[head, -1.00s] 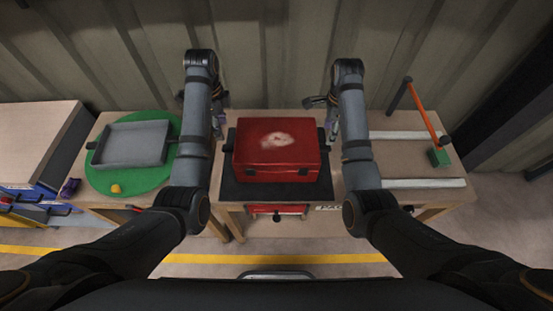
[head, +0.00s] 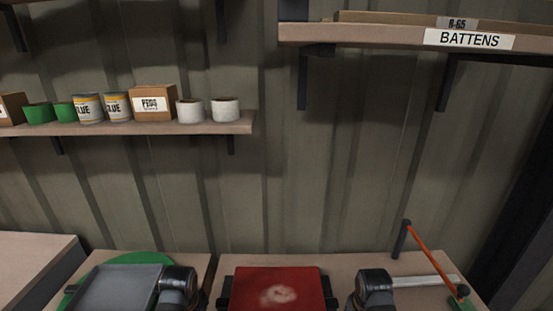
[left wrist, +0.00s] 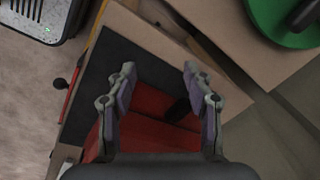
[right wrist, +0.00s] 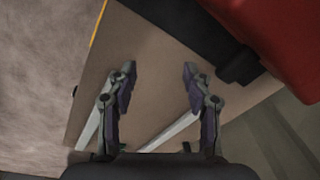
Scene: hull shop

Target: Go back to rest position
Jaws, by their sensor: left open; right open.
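My left gripper (left wrist: 160,85) is open and empty in the left wrist view. It hangs above the edge of the red case (left wrist: 155,130) and the dark mat (left wrist: 140,70). My right gripper (right wrist: 160,85) is open and empty in the right wrist view, over the bench top beside the red case (right wrist: 280,40). In the head view only upper parts of my arms show, on either side of the red case (head: 278,285); the grippers are out of that view.
A grey tray (head: 115,287) sits on a green disc (head: 152,260) at the left. Above are a shelf (head: 180,128) with cans and a box, and a shelf labelled BATTENS (head: 380,36).

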